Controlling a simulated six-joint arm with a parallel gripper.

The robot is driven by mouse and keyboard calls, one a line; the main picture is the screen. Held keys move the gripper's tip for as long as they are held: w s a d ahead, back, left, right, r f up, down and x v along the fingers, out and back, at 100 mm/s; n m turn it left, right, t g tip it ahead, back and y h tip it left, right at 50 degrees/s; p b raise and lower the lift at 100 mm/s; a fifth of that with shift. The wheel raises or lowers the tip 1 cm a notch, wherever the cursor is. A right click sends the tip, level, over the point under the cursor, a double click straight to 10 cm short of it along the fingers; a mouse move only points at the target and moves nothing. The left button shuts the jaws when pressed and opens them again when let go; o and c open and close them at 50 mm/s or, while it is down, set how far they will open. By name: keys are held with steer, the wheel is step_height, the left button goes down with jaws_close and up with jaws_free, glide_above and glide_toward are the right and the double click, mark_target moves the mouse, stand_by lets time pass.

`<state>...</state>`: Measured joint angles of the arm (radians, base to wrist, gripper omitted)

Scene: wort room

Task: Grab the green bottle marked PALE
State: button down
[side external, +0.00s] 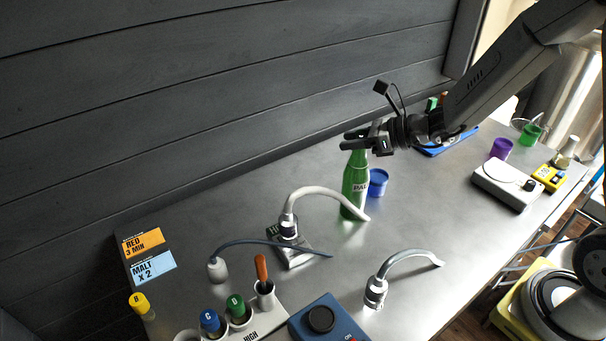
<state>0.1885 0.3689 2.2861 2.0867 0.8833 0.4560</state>
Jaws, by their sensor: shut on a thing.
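My gripper (366,141) reaches in from the right and is shut on the bottle's upper neck. The fingers hide part of the neck. I cannot tell whether the bottle's base touches the table.
A curved pale tap (318,192) passes close in front of the bottle. A blue cup (378,183) stands just behind it at right. A second tap (376,292), a blue device (327,320) and a white scale (505,184) stand around. Table is clear between bottle and scale.

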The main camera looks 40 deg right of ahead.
steer(key=shift+r, duration=0.15)
step_height(320, 180, up, 10)
stand_by(0.7)
steer(key=shift+d, duration=0.1)
stand_by(0.5)
